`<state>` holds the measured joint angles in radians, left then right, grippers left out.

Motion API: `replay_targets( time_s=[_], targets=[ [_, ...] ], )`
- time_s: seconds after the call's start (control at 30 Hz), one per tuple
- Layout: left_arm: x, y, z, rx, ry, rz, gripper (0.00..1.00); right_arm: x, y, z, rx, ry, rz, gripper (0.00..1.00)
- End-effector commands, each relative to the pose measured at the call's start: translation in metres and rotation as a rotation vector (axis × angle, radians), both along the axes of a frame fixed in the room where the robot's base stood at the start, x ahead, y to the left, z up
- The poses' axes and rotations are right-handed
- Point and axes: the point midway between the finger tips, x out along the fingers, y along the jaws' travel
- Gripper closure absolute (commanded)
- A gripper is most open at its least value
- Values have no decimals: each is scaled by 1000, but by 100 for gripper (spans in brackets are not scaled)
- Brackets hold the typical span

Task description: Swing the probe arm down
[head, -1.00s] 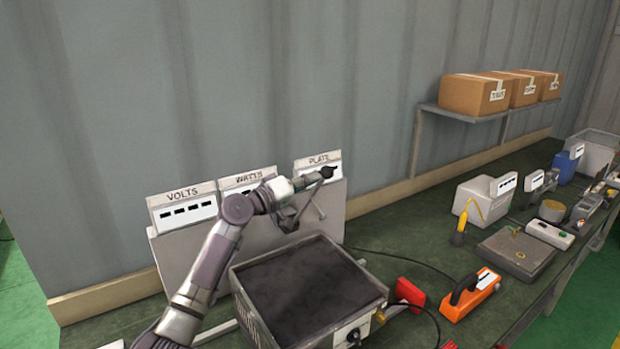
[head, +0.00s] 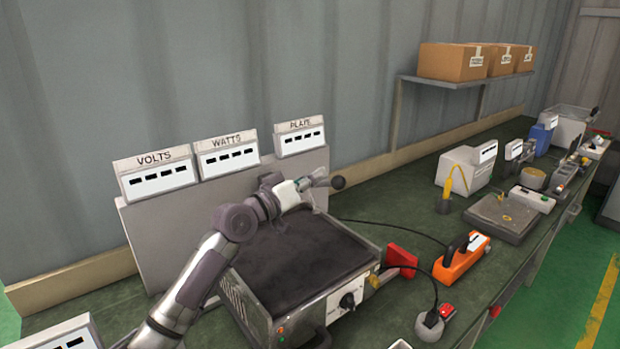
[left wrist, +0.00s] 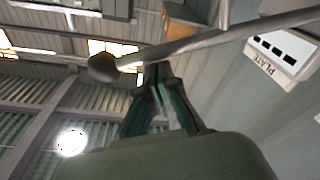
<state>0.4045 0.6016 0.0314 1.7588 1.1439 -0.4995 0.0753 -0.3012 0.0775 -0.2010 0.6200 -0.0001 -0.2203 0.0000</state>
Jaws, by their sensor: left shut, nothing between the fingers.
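The probe arm shows in the left wrist view as a grey rod (left wrist: 215,40) ending in a dark ball (left wrist: 103,67). In the head view its dark ball (head: 338,183) stands above the back right part of the dark hot plate (head: 300,252). My left gripper (head: 318,179) reaches in over the back of the plate, right beside the ball. Its fingers (left wrist: 155,78) are shut and empty, with the tips close to the rod; I cannot tell whether they touch it. The gripper hides much of the rod in the head view. My right gripper is not in view.
VOLTS (head: 157,174), WATTS (head: 226,155) and PLATE (head: 299,137) displays stand on a grey panel behind the plate. A red block (head: 402,261), an orange meter (head: 462,258) and cables lie to the right. Cardboard boxes sit on a wall shelf.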

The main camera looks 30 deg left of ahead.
Motion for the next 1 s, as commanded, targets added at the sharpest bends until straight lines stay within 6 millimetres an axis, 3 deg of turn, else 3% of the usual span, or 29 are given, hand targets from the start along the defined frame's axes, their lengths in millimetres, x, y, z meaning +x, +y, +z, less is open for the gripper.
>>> replay_targets(
  time_s=[0.63, 0.77, 1.0],
  targets=[
    [-1, -3, -3, 28, -13, 0, 100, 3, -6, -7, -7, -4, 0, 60],
    [-1, -3, 12, 28, -17, 0, 100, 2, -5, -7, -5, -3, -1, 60],
    [-1, -3, 59, 29, -17, 1, 100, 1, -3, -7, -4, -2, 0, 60]
  ],
)
